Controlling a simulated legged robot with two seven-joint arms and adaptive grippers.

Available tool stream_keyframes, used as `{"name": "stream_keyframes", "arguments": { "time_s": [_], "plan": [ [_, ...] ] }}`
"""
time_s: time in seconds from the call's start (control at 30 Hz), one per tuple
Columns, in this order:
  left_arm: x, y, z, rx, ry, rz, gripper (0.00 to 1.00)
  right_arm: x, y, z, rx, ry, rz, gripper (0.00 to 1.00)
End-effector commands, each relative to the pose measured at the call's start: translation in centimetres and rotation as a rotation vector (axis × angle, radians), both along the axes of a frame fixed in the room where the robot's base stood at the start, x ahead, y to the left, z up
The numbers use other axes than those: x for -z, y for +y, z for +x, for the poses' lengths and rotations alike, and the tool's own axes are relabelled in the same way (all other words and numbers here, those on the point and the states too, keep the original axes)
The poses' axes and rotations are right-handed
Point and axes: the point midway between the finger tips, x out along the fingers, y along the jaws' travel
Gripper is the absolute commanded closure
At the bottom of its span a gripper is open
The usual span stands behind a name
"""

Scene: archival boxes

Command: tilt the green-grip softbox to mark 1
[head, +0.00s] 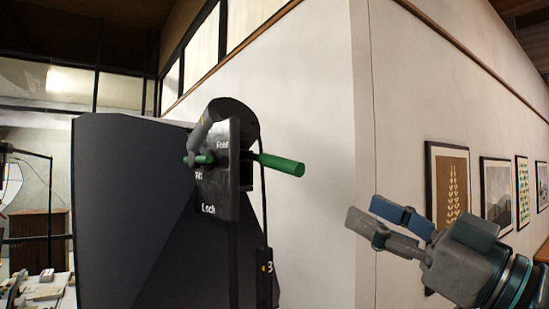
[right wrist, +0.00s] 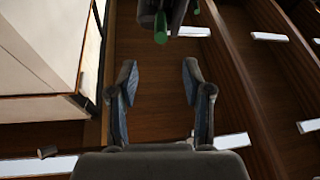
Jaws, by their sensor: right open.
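The softbox (head: 130,215) is a large dark panel left of centre in the head view. A dark upright plate with white lettering, partly readable as "Lock" (head: 209,209), stands at its right side. A green grip (head: 282,164) sticks out to the right of the plate, and a smaller green handle (head: 200,160) shows on its left. A figure 3 (head: 269,267) shows on a dark strip below; I cannot make out a mark 1. My right gripper (head: 362,215) is open and empty, right of and below the green grip, apart from it. Green parts (right wrist: 161,28) show beyond its fingers (right wrist: 160,75) in the right wrist view.
A dark cable hangs beside the plate. A white wall corner (head: 358,120) stands behind, with framed pictures (head: 451,180) on the right wall. A cluttered table (head: 45,290) is at the lower left. Free space lies between my right gripper and the grip.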

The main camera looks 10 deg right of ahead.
Motion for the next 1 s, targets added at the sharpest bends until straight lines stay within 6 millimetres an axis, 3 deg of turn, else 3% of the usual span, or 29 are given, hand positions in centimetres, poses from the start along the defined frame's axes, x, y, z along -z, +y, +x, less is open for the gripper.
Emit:
{"name": "stream_keyframes", "arguments": {
  "time_s": [0.07,0.17,0.7,1.0],
  "plan": [
    [-0.2,0.0,0.0,0.000,0.001,0.000,1.00,-0.4,0.2,-0.7,0.000,-0.011,-0.007,0.50],
    [-0.6,0.0,-0.1,0.000,0.001,0.000,1.00,-0.9,0.7,0.0,-0.002,-0.010,-0.007,0.50],
    [-5.6,-0.1,0.2,-0.001,-0.004,-0.001,1.00,-5.7,6.4,9.6,-0.002,-0.010,-0.007,0.50],
    [-7.0,-0.1,0.3,-0.001,-0.006,-0.001,1.00,-6.9,8.1,12.6,0.001,-0.012,-0.006,0.50]
  ]
}}
